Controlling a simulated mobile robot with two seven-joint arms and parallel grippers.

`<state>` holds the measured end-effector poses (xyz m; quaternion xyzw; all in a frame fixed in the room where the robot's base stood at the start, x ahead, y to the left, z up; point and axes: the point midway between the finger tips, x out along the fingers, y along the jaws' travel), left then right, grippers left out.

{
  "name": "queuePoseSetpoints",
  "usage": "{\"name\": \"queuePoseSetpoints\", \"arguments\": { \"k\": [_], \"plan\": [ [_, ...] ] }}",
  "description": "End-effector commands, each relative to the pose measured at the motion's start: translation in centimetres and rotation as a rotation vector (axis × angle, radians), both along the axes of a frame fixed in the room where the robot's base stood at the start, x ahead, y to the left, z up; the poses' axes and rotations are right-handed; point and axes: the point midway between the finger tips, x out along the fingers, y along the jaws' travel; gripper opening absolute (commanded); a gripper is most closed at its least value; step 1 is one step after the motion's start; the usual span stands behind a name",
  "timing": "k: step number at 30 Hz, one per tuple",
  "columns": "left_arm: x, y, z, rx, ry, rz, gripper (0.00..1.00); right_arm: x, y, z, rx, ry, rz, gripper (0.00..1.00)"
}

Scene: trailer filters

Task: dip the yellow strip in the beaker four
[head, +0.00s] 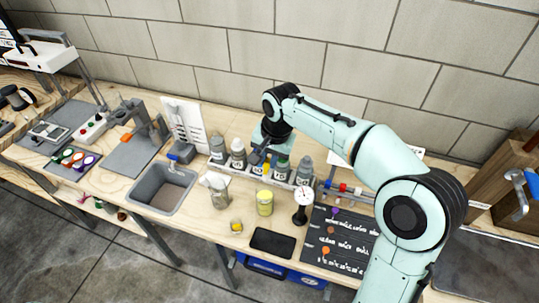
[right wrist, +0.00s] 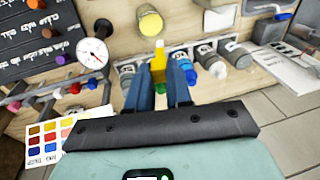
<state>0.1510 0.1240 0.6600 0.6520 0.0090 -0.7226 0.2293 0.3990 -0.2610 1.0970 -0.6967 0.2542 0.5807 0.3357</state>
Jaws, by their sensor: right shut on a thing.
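My right gripper (head: 262,158) reaches down over a row of bottles on the bench. In the right wrist view, its two blue fingers (right wrist: 160,80) are shut on the yellow strip (right wrist: 158,62), which sticks out past the fingertips. The gripper and arm hide part of the row. Grey-capped bottles (head: 238,153) and a green-and-white one (head: 281,168) stand in the rack; their labels are too small to read surely, so I cannot tell which is four. A glass beaker (head: 220,196) with pale things in it stands left of the yellow can (head: 265,203). My left gripper is not in view.
A grey sink (head: 162,187) lies to the left. A dial gauge (head: 302,204) and a black board (head: 340,240) stand to the right. A small yellow-filled cup (head: 236,226) and a dark flat pad (head: 273,242) lie near the front edge. A colour chart (right wrist: 52,138) shows in the wrist view.

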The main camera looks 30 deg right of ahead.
Motion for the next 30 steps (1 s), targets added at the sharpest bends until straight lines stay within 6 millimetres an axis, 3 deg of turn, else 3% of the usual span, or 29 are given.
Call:
{"name": "queuePoseSetpoints", "arguments": {
  "k": [12,30],
  "plan": [
    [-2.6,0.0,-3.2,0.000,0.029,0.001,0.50,-0.1,0.0,-4.2,0.000,0.004,0.000,0.00],
    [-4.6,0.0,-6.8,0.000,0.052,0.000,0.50,-0.1,0.0,-9.5,0.000,0.004,0.002,0.00]
  ]
}}
